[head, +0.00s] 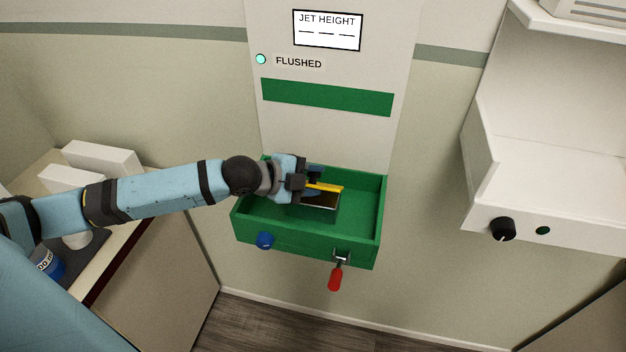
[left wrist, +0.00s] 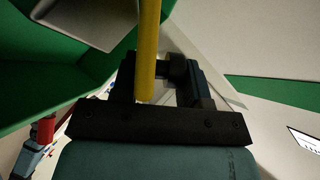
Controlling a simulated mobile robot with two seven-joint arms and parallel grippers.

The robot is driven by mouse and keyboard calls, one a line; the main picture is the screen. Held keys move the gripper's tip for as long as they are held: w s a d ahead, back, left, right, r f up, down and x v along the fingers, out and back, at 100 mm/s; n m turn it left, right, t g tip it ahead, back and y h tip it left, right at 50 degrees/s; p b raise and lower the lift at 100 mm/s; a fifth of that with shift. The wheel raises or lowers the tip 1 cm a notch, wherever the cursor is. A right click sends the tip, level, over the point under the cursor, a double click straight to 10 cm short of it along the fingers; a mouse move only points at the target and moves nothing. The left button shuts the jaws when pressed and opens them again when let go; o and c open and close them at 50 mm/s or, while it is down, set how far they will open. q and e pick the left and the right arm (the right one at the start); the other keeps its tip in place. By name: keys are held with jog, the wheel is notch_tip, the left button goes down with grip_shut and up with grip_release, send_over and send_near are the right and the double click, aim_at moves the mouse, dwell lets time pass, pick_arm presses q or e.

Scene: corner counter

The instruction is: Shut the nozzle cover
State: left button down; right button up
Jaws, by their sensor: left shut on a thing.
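A green basin (head: 365,215) juts from the wall panel, with a low dark box (head: 315,213) inside it. A yellow bar (head: 327,187), which seems to be the edge of the nozzle cover, lies above the box. A narrow brownish face shows just under the bar. My left gripper (head: 308,181) reaches in from the left and is shut on the yellow bar. In the left wrist view the bar (left wrist: 148,45) runs up from between the fingers. The gripper hides much of the cover, so its exact angle is unclear. My right gripper is not in view.
A blue knob (head: 264,240) and a red-handled lever (head: 335,278) are on the basin's front. Above are a lit FLUSHED lamp (head: 261,59) and a JET HEIGHT display (head: 328,30). A white unit with a black knob (head: 503,229) stands right. The basin's right side is clear.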

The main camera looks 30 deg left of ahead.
pick_arm(q)
jog(key=shift+r+m+t, duration=0.15)
jog(key=shift+m+t, duration=0.15)
jog(key=shift+t, duration=0.2)
jog(key=c, duration=0.8)
grip_release()
jog(key=shift+s+f, duration=0.1)
jog(key=shift+f, duration=0.1)
jog(key=v, duration=1.3)
jog(key=shift+s+a+r+b, duration=0.2)
jog(key=shift+a+r+b, duration=0.1)
jog(key=shift+b, duration=0.1)
